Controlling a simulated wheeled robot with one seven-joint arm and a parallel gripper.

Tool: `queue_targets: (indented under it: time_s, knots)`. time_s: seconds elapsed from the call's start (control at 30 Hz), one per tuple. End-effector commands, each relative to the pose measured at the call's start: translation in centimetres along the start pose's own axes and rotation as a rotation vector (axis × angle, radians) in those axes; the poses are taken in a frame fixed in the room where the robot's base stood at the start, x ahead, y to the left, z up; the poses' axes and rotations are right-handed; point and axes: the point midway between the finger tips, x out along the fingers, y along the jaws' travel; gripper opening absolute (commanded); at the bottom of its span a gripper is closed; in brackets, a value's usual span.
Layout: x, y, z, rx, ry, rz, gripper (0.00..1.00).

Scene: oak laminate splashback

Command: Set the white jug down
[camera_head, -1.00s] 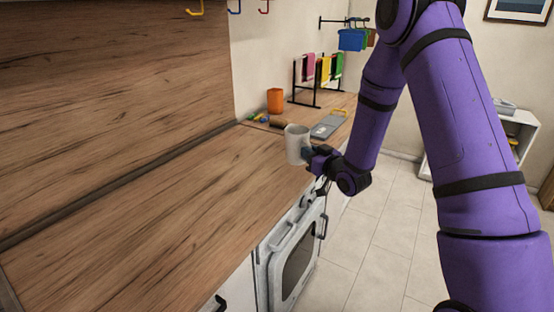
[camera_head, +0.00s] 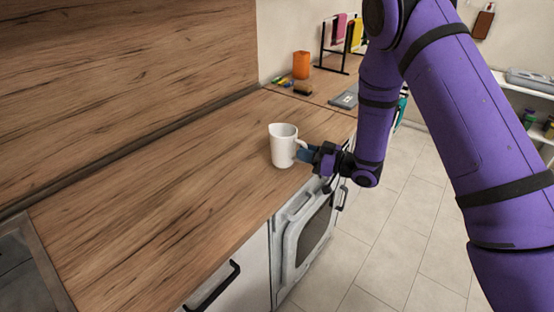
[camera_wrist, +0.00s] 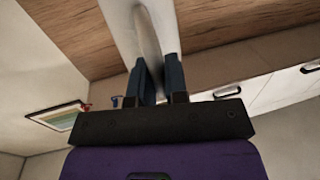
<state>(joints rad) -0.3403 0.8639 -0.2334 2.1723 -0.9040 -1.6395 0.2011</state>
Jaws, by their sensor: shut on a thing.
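The white jug (camera_head: 283,146) is upright over the wooden counter (camera_head: 190,180), near its front edge. My gripper (camera_head: 305,155) is to its right, shut on the jug's handle side. In the wrist view the two blue fingers (camera_wrist: 160,80) close on the white jug (camera_wrist: 128,30), which fills the upper middle. I cannot tell from these views whether the jug's base touches the counter or hangs just above it.
An orange cup (camera_head: 301,65), small coloured items (camera_head: 283,81) and a grey flat thing (camera_head: 345,97) lie at the counter's far end, near a dark rack (camera_head: 338,45). A white oven (camera_head: 305,235) is below the front edge. The counter left of the jug is clear.

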Motion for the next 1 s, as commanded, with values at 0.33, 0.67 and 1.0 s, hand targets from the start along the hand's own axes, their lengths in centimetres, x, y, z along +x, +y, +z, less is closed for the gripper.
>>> queue_targets:
  time_s: [0.33,0.67,1.0]
  knots:
    - [6.0,-2.3,0.6,-0.001,0.000,0.000,0.00]
    - [7.5,-2.9,1.6,0.001,-0.003,0.002,0.00]
    - [7.5,-2.8,4.3,0.000,0.001,0.002,0.00]
